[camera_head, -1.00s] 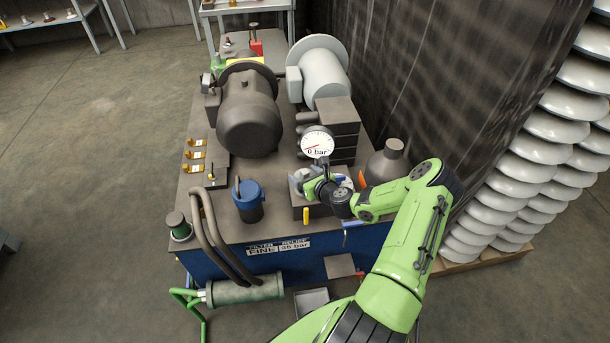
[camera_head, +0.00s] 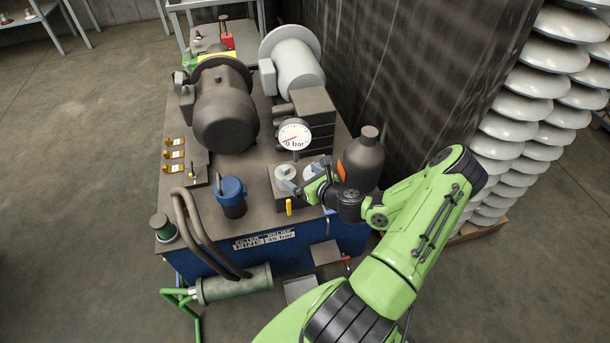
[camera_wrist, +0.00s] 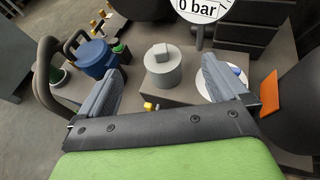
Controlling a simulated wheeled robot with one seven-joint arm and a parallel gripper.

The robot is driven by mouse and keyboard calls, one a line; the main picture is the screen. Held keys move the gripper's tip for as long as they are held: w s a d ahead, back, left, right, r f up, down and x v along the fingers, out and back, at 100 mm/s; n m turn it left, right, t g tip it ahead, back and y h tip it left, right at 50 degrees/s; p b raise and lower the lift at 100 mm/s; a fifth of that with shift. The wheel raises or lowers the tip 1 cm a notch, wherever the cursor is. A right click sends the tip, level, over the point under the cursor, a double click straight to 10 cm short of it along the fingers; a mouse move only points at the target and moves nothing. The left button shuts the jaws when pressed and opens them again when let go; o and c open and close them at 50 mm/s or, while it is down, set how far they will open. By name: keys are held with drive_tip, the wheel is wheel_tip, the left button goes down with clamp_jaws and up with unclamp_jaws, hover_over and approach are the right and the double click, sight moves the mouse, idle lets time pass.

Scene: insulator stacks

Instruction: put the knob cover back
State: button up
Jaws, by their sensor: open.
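A grey round cap with a small square top (camera_wrist: 162,65), which looks like the knob cover, sits upright on a grey block (camera_wrist: 150,98). In the head view it is partly visible (camera_head: 284,173) just beyond my gripper. A pale round disc (camera_wrist: 221,85) with a bit of blue lies on the block to its right, partly behind my right finger. My gripper (camera_wrist: 161,80) is open with nothing held. In the wrist view the cap shows between the two fingers, with gaps on both sides; contact is not seen. In the head view my gripper (camera_head: 303,181) is over the block's right part.
A pressure gauge (camera_head: 294,135) reading 0 bar stands behind the block. A dark bottle-shaped vessel (camera_head: 362,160) stands close right, with an orange tab (camera_wrist: 269,93) beside my finger. A blue-lidded cup (camera_head: 231,197) and hoses (camera_head: 205,230) are left.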

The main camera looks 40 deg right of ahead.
drive_tip(key=s+a+r+n+g+y, duration=0.1)
drive_tip(key=a+r+n+g+y, duration=0.15)
drive_tip(key=a+r+n, duration=0.45)
drive_tip(key=s+a+r+n+g+y, duration=0.1)
drive_tip(key=a+r+n+g+y, duration=0.2)
drive_tip(key=a+n, duration=0.85)
drive_tip(key=s+a+r+n+g+h, duration=0.1)
drive_tip(key=s+a+r+n+h, duration=0.1)
drive_tip(key=s+r+n, duration=0.6)
drive_tip(key=s+a+r+n+g+h, duration=0.1)
drive_tip(key=s+a+r+n+h, duration=0.1)
drive_tip(key=s+r+n, duration=0.7)
drive_tip(key=shift+s+a+r+n+h, duration=0.3)
drive_tip(key=shift+s+a+n, duration=0.2)
drive_tip(key=shift+s, duration=0.75)
wheel_tip(320, 180, up, 8)
drive_tip(key=p, duration=0.8)
drive_tip(key=shift+r, duration=0.15)
